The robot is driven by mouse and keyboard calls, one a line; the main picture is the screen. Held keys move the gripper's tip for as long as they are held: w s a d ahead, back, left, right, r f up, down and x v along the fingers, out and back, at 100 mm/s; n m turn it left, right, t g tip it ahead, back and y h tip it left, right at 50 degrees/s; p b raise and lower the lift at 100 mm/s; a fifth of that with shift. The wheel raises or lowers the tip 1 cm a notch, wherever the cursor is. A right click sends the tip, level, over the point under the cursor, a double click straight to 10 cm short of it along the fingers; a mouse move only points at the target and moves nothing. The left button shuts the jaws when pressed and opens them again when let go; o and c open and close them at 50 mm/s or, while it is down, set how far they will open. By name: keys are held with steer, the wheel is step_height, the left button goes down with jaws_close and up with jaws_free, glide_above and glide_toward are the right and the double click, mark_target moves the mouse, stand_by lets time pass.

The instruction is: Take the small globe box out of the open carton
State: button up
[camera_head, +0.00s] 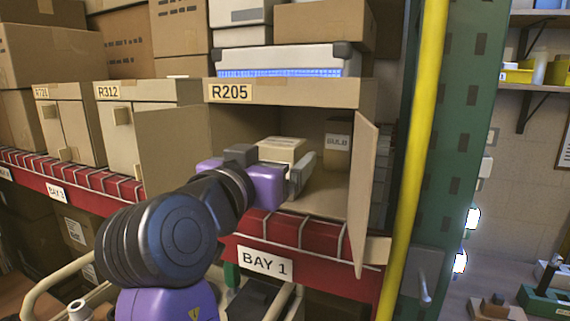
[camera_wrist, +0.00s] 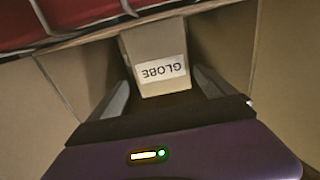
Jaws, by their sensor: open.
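The open carton (camera_head: 285,92) marked R205 stands on the shelf with its two front flaps swung out. A small pale box (camera_head: 283,150) sits inside it, just beyond my gripper (camera_head: 289,174); it appears to be the globe box. In the wrist view the globe box (camera_wrist: 160,85) shows its GLOBE label upside down. My gripper (camera_wrist: 163,90) is open, with one finger on each side of the box. I cannot tell whether either finger touches it. The gripper body hides the near lower part of the box.
A second small box (camera_head: 338,140) with a hard-to-read label stands deeper in the carton at right. The right flap (camera_head: 363,195) and left flap (camera_head: 172,145) flank the opening. A yellow post (camera_head: 415,160) rises to the right. The red shelf beam (camera_head: 305,232) runs below.

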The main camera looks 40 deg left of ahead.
steer(key=x, duration=0.2)
steer(key=p+x, duration=0.1)
steer(key=x, duration=0.2)
steer(key=p+x, duration=0.1)
steer(key=x, duration=0.1)
steer(key=shift+w+a+f, duration=0.1)
steer(key=shift+w+a, duration=0.05)
steer(key=shift+a, duration=0.2)
steer(key=c, duration=1.8)
steer(key=shift+c, duration=0.3)
